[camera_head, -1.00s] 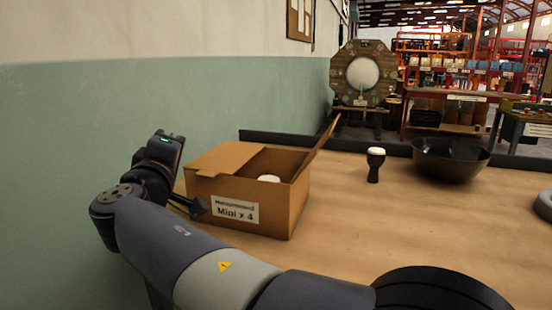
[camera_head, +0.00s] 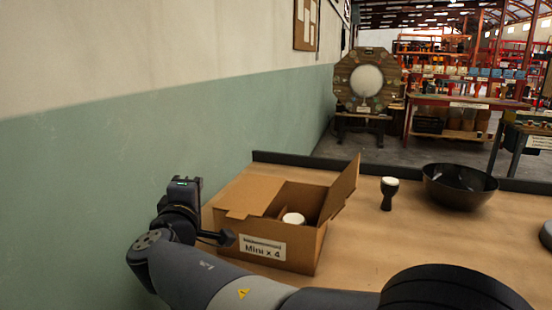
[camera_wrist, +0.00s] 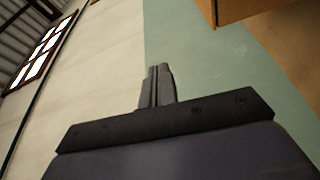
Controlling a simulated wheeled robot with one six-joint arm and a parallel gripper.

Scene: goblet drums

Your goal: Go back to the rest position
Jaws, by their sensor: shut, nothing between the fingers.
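My gripper (camera_wrist: 159,70) is shut and empty in the wrist view, its fingertips together in front of the wall. In the head view my arm is folded at the lower left, with its wrist beside the left side of an open cardboard box. The box (camera_head: 305,254) carries a "Mini x 4" label and has its flaps up. A white-topped drum (camera_head: 293,219) shows inside it; the rest of the inside is hidden. A small black goblet drum (camera_head: 388,195) with a white head stands upright on the table, right of the box.
A black bowl (camera_head: 460,188) stands on the table (camera_head: 375,245) right of the goblet drum. A dark ring-like thing (camera_head: 546,235) is cut off at the right edge. The green and white wall (camera_head: 90,170) is close on the left. Shelves and a large round drum stand behind.

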